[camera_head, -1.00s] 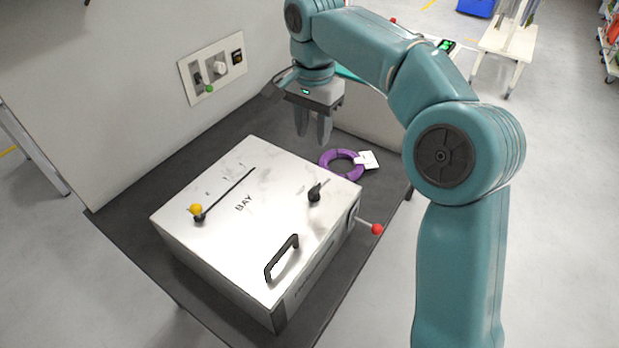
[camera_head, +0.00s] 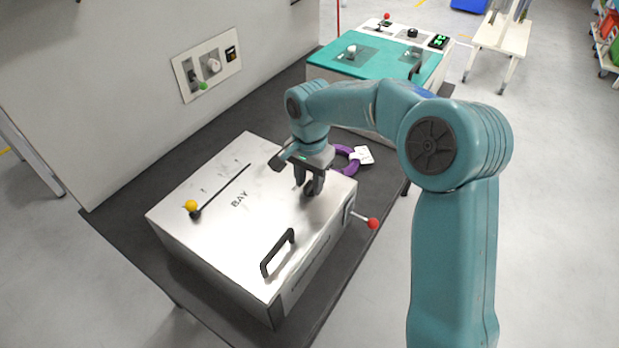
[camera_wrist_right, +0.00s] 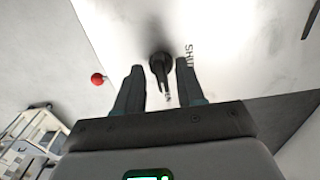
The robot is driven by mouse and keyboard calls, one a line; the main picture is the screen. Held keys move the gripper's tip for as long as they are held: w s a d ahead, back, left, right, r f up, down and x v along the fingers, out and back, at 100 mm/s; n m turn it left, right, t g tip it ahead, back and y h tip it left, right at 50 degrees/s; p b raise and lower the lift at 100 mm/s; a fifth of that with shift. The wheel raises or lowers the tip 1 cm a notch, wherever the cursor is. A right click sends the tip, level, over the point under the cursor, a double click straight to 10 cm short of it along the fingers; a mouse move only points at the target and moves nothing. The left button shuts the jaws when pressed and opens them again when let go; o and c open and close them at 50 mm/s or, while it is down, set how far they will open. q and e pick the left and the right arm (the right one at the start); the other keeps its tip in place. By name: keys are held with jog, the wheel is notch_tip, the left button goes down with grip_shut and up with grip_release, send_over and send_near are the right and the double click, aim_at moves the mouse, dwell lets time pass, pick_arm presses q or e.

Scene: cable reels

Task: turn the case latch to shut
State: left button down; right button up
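The case (camera_head: 215,240) is a white metal box marked BAY on the dark bench. Its latch (camera_head: 308,189) is a small black knob with a pointer on the lid, partly hidden by my right gripper (camera_head: 310,186). In the right wrist view the latch (camera_wrist_right: 160,66) lies between the two fingertips of my right gripper (camera_wrist_right: 159,75). The fingers are open, with a gap visible on both sides of it. The pointer aims down toward a partly hidden word ending in "EN"; the word SHUT (camera_wrist_right: 189,57) is printed to the right. My left gripper is not in view.
The lid carries a black handle (camera_head: 278,253) and a slotted lever with a yellow knob (camera_head: 191,206). A red-knobbed lever (camera_head: 372,223) sticks out from the case side. A purple cable ring (camera_head: 348,157) lies behind. A teal-topped unit (camera_head: 385,66) stands farther back.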

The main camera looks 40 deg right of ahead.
jog(key=shift+w+d+f, duration=0.1)
jog(key=shift+w, duration=0.05)
grip_shut()
jog(key=n, duration=0.4)
jog(key=shift+n, duration=0.4)
jog(key=n, duration=0.4)
jog(key=shift+n, duration=0.3)
jog(key=n, duration=0.4)
jog(key=shift+p, duration=0.35)
jog(key=shift+n, duration=2.3)
